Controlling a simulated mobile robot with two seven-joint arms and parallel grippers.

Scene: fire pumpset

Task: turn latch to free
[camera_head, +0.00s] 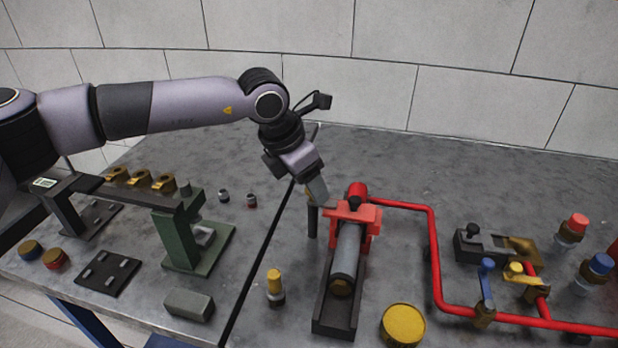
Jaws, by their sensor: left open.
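My left gripper (318,195) comes in from the upper left and points down at the left side of a red clamp (369,222). It is open, and its fingertips are close to a small upright brass-and-dark post (312,215) beside the clamp. I cannot tell whether they touch it. The red clamp straddles a grey cylinder (346,252) lying in a dark cradle (334,320). I cannot tell which of these parts is the latch. My right gripper is not in view.
A red pipe (434,240) runs right from behind the clamp, past blue and yellow valve handles. A yellow-topped round cap (403,324) and a yellow-topped plug (274,285) stand near the cradle. A green stand (180,235) is at left.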

